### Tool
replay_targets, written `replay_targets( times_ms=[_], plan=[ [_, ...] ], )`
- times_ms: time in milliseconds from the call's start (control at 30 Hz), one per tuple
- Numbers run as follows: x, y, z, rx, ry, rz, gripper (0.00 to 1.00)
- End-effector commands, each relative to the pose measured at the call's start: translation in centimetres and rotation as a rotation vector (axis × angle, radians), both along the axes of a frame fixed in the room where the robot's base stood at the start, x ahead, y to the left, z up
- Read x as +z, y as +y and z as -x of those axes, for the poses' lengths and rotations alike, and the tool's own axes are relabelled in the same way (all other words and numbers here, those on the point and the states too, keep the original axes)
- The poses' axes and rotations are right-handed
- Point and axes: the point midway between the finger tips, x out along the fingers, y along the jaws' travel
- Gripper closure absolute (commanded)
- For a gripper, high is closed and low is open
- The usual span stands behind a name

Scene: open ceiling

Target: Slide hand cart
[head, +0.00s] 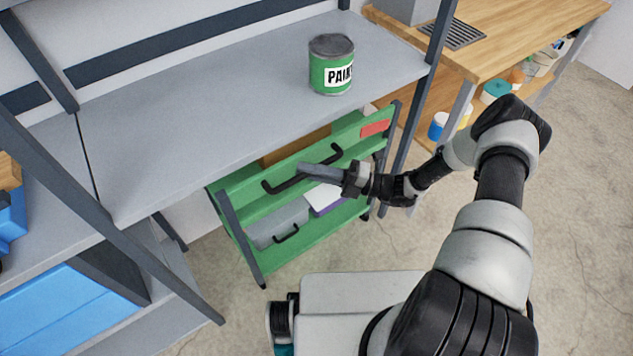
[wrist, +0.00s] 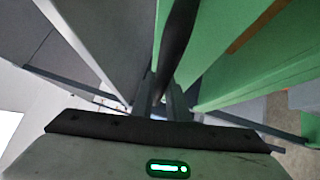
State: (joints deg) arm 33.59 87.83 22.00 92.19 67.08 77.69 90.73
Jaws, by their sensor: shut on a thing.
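The hand cart (head: 258,207) is green with dark posts and stands on the floor, partly under the grey shelf. A black handle (head: 280,185) runs along its upper side. My gripper (head: 318,172) is at the handle's right part and is shut on it. In the wrist view the dark handle bar (wrist: 180,40) runs between my gripper's fingers (wrist: 163,98), with the cart's green panel (wrist: 228,50) to the right. The cart's lower shelf bears a grey box with a handle (head: 278,222) and a purple and white box (head: 325,198). The cart's far side is hidden.
A grey shelf unit (head: 220,110) with dark posts surrounds the cart's back, and a paint can (head: 331,65) stands on it. A wooden workbench (head: 510,35) is at the upper right. The floor (head: 590,200) at right is clear.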

Motion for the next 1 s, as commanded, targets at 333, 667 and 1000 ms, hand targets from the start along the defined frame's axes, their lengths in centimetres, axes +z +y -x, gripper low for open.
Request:
replay_targets(
  times_ms=[333, 667, 1000],
  plan=[
    [0.1, 0.2, -0.6, -0.010, 0.002, 0.003, 0.78],
    [-0.1, -0.7, -0.4, -0.010, 0.001, 0.005, 0.78],
    [-1.2, -8.1, 1.0, -0.011, 0.001, 0.005, 0.78]
  ],
)
